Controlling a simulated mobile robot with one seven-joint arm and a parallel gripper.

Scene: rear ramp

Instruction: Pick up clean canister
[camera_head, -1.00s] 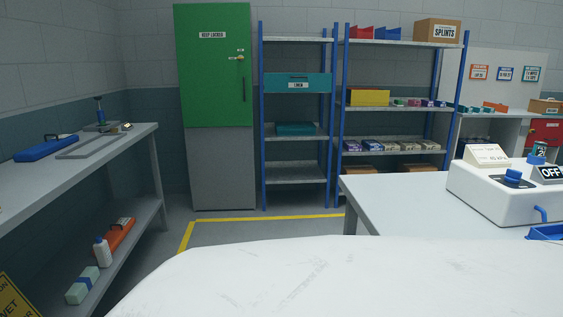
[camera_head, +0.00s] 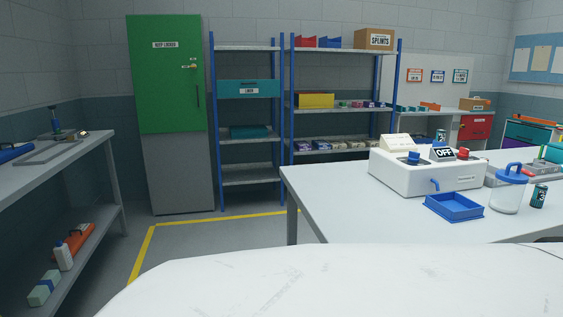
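A clear canister with a blue lid and handle (camera_head: 508,190) stands upright at the right of the grey table (camera_head: 335,198). It looks empty, and no label saying clean is readable on it. A small dark can (camera_head: 539,196) stands just right of it. My gripper is not in view.
On the same table are a white machine with an OFF sign (camera_head: 425,178) and a blue tray (camera_head: 454,207). A green and grey cabinet (camera_head: 170,110) and blue-post shelves (camera_head: 248,132) line the back. A workbench (camera_head: 75,160) stands left. Floor inside the yellow line (camera_head: 150,250) is clear.

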